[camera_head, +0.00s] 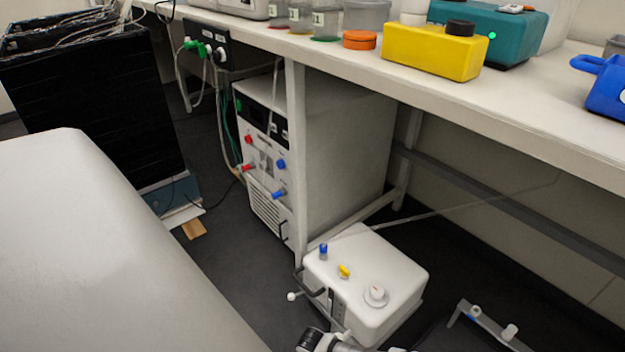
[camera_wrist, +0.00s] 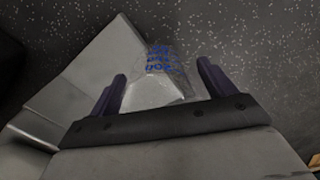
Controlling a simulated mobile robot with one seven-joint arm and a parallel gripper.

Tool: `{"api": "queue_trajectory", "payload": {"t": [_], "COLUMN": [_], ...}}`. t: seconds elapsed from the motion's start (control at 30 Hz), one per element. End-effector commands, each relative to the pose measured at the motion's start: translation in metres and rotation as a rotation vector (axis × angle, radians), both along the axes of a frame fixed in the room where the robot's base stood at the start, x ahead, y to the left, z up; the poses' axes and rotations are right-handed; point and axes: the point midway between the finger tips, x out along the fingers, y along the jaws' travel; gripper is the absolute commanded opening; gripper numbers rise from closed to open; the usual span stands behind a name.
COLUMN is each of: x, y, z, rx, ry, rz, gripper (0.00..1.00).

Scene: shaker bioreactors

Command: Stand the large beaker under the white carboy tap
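The white carboy (camera_head: 385,272) is a squat white container low down at the lower middle of the head view. A blue fitting, a yellow fitting and a round white cap are on its top. A small white tap (camera_head: 292,296) sticks out to its left, near a dark handle. In the wrist view the large beaker (camera_wrist: 159,60) is clear glass with blue markings. I cannot make out the beaker in the head view.
A grey cabinet (camera_head: 345,140) with red and blue connectors stands under the white bench (camera_head: 530,122), left of the carboy. A bench leg rises just behind the carboy. A black crate (camera_head: 95,110) is at the far left. Dark floor (camera_head: 240,270) lies open left of the tap.

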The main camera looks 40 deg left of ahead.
Motion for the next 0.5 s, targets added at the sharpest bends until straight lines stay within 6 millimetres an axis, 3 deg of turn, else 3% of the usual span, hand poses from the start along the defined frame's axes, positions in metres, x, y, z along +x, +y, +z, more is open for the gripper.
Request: {"api": "queue_trajectory", "payload": {"t": [0.27, 0.5], "x": [0.001, 0.003], "y": [0.001, 0.001], "z": [0.008, 0.055], "rx": [0.002, 0.003], "ry": [-0.002, -0.006], "rz": [0.001, 0.004], "gripper": [0.83, 0.83]}}
